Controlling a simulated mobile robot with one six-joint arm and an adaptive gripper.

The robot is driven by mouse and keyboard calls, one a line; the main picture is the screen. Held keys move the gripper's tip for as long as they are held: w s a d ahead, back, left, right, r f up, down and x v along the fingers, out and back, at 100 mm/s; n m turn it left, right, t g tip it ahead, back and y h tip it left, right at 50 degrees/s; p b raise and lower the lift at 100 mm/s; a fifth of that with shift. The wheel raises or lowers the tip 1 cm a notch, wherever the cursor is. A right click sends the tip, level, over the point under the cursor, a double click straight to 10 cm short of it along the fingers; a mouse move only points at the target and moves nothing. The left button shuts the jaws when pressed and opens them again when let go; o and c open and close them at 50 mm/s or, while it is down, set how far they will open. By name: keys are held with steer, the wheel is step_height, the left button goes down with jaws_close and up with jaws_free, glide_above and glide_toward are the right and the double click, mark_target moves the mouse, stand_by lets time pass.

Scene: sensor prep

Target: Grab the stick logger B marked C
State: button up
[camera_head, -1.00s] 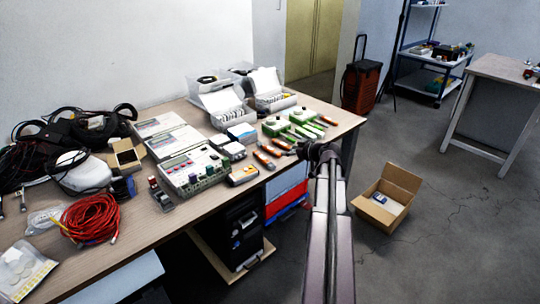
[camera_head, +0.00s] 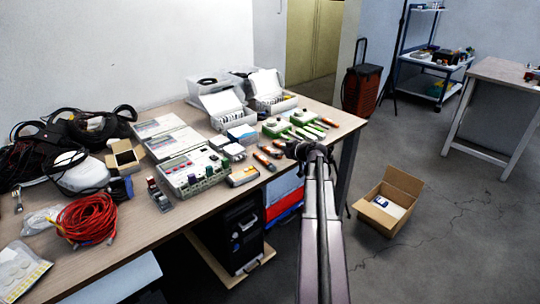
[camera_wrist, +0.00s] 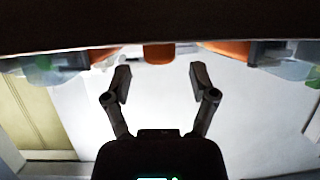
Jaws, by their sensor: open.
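Several orange-and-grey stick loggers lie near the table's front edge in the head view, one nearest the front (camera_head: 266,161) and one just behind it (camera_head: 271,151). Their letters are too small to read, so I cannot tell which is B marked C. My gripper (camera_head: 296,149) is at the table edge, just right of these sticks; my arm partly blocks the view there. In the wrist view my gripper (camera_wrist: 160,80) is open, with nothing between its fingers. An orange end (camera_wrist: 159,54) shows beyond and between the fingertips, apart from them.
Green devices (camera_head: 275,128) and more sticks lie behind on the table (camera_head: 125,234). White boxes (camera_head: 228,110) stand at the back. A control unit (camera_head: 190,172) and a yellow-grey meter (camera_head: 243,176) are to the left. An open cardboard box (camera_head: 378,222) sits on the floor at right.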

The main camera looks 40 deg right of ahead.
mark_target(272, 150)
steer(key=shift+b+x, duration=0.75)
steer(key=shift+x, duration=1.4)
steer(key=shift+f, duration=0.1)
jaws_close()
